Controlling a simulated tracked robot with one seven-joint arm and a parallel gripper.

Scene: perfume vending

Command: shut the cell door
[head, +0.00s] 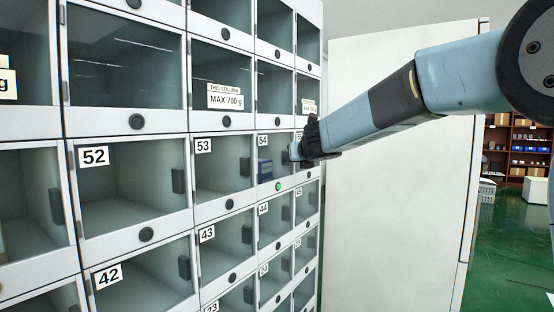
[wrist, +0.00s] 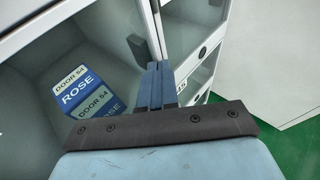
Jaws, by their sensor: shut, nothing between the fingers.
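The cell marked 54 (head: 262,175) is in the grid of glass-fronted cells in the head view. A blue box (head: 265,170) stands inside it; in the wrist view the box (wrist: 84,94) reads "DOOR 54" and "ROSE". A green light (head: 278,187) glows below the cell. The door of cell 54 looks about flush with the cells around it; I cannot tell whether it is fully shut. My gripper (head: 294,152) is shut and empty at that door's right edge. In the wrist view its fingers (wrist: 161,72) are together near the door's edge; contact is unclear.
Cell 53 (head: 222,170) lies left of cell 54, and cell 44 (head: 269,224) lies below it. A tall white cabinet side (head: 385,190) stands right of the grid. Green floor (head: 510,250) and shelves (head: 517,150) show at the far right.

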